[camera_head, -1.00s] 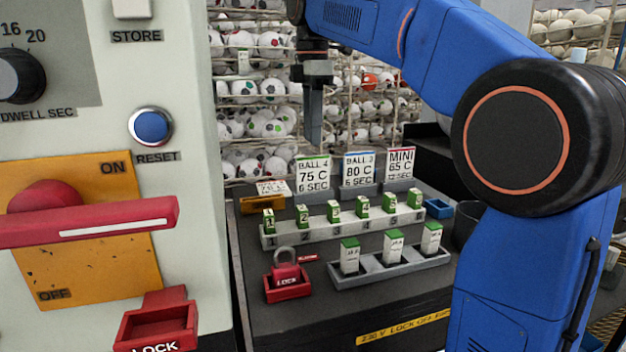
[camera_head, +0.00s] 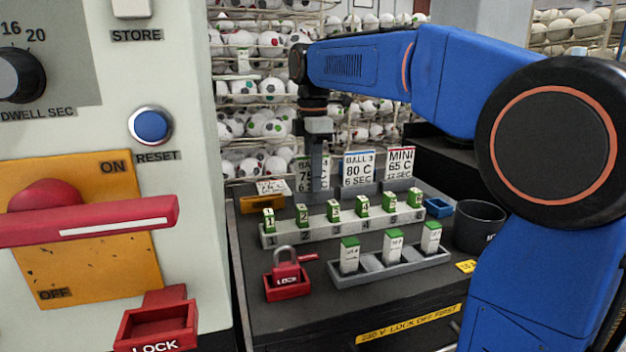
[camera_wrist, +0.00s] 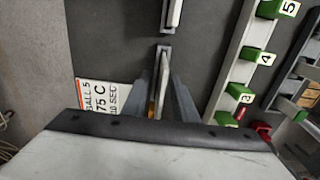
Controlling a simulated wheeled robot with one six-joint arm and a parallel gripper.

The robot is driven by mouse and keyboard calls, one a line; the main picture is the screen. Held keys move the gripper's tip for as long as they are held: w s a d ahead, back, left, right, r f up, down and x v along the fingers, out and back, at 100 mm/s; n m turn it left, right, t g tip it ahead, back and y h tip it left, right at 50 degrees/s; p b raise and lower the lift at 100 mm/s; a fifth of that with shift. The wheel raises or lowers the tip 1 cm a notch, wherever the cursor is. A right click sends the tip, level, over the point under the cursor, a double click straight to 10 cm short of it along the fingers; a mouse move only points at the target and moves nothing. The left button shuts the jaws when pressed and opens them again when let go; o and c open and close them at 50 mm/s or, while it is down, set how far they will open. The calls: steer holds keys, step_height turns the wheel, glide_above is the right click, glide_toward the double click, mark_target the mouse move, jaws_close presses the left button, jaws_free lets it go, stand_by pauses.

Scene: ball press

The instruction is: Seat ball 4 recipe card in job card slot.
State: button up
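The ball 4 recipe card (camera_head: 303,173), white with a green top edge, stands upright in a grey rack (camera_head: 364,189), left of the ball 3 card. My gripper (camera_head: 320,186) is lowered at this card and hides its right part. In the wrist view, my gripper (camera_wrist: 162,98) has its two fingers apart on either side of the card (camera_wrist: 162,72), seen nearly edge-on, with gaps visible. A low yellow-orange holder (camera_head: 262,205) sits left of the rack; I cannot tell whether it is the job card slot. A white card (camera_head: 273,187) marked BALL 5 (camera_wrist: 98,97) lies tilted behind it.
The ball 3 card (camera_head: 359,168) and the MINI card (camera_head: 400,163) stand to the right. In front are a numbered grey rack with green-topped pieces (camera_head: 342,226), a second tray (camera_head: 390,265) and a red padlock (camera_head: 286,274). A dark cup (camera_head: 480,227) is at right.

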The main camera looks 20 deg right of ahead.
steer(key=shift+f, duration=0.1)
jaws_close()
